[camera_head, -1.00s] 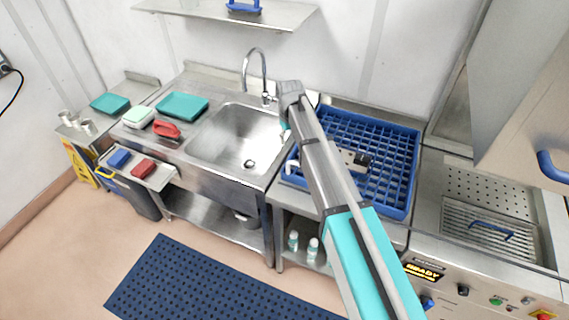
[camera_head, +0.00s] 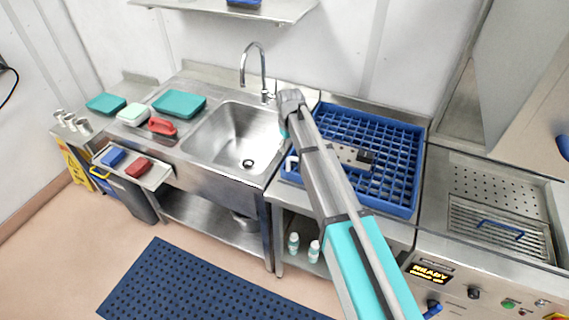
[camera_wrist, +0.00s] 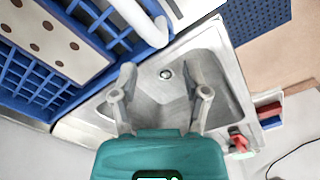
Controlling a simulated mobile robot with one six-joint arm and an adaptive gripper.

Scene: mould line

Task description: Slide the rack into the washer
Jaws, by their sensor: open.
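The blue rack (camera_head: 398,158) is a gridded crate on the steel counter between sink and washer. A pale perforated plate (camera_head: 345,154) lies in it, partly hidden by my arm, and a white handle (camera_head: 291,163) is on its left side. The wrist view shows the rack (camera_wrist: 92,14), plate (camera_wrist: 48,38) and handle (camera_wrist: 128,20) close by at the upper left. My gripper (camera_wrist: 160,76) is open and empty, its fingers apart over the sink side, just off the rack. The washer (camera_head: 455,208) stands right of the rack, hood raised, with a perforated bed and a READY display.
The sink (camera_head: 222,150) with a tall tap (camera_head: 264,70) is left of the rack. Teal trays (camera_head: 180,103) and a red item (camera_head: 161,127) lie farther left. The raised hood (camera_head: 525,65) overhangs the right. A blue mat (camera_head: 190,285) covers the front floor.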

